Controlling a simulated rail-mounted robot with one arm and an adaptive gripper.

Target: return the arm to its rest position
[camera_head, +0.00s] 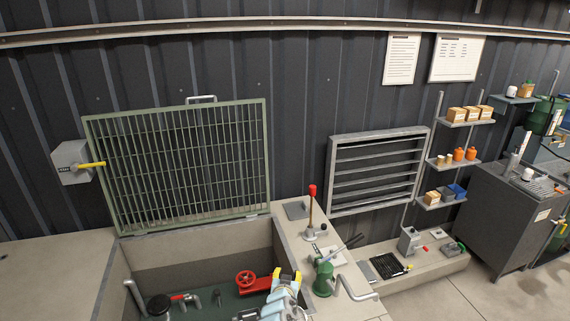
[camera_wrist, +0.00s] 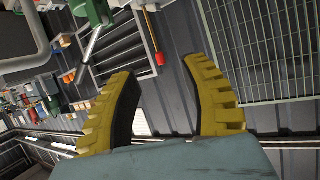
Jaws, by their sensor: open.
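My gripper (camera_head: 287,273) shows at the bottom middle of the head view, over the right side of the open pit. Its yellow fingers point up, away from the pit floor. In the wrist view my gripper (camera_wrist: 158,65) has its two ridged yellow fingers spread wide, with nothing between them. The wall and a louvred vent show beyond the gap. In the head view the light-blue wrist part of my arm is below the fingers, and the rest of the arm is cut off or hidden.
The green grate (camera_head: 185,165) stands open behind the pit. A red handwheel (camera_head: 246,279) is just left of my gripper. Close right are a green hand pump (camera_head: 324,275) and a red-knobbed lever (camera_head: 312,205). The pit's concrete rim (camera_head: 290,232) runs beside them.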

